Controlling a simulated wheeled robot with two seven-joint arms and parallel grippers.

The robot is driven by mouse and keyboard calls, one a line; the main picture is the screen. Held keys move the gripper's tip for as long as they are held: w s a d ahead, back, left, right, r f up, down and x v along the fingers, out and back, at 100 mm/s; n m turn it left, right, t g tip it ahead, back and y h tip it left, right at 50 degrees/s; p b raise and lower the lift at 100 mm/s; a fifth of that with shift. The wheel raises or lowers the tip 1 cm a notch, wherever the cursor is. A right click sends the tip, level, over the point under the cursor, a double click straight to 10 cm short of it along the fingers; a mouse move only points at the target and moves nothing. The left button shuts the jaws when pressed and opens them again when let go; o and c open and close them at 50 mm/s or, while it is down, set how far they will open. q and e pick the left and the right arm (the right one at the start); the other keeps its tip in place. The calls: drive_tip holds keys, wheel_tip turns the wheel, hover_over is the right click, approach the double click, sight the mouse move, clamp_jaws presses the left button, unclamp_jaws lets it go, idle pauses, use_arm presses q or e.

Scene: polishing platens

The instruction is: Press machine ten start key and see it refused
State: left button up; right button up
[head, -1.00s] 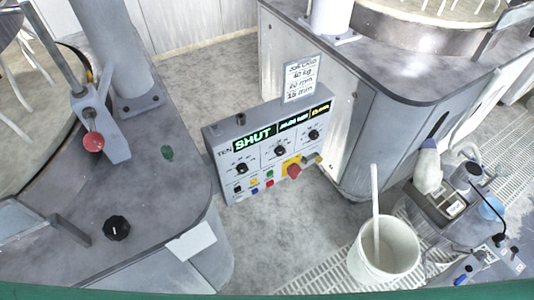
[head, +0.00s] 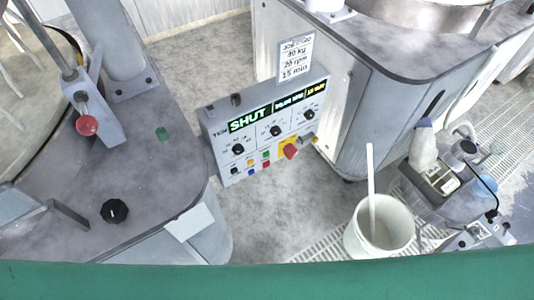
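The control panel (head: 222,152) labelled TEN stands between two machines, in the middle of the head view. Its lit display (head: 250,120) reads SHUT in pale letters, with smaller green and yellow readouts to the right. Three black knobs sit below the displays. A row of small coloured keys (head: 252,166) in black, white, yellow, blue, green and red runs along the lower part. A red mushroom knob (head: 291,151) on a yellow plate is at the lower right. Which small key is the start key cannot be read. Neither gripper is in view.
A job card (head: 295,57) stands above the panel. The left machine top (head: 150,185) carries a red-knobbed lever (head: 86,125) and a black dial (head: 114,211). A white bucket (head: 355,240) with a stick and a cart of bottles (head: 440,180) stand at right. A green edge (head: 270,282) crosses the bottom.

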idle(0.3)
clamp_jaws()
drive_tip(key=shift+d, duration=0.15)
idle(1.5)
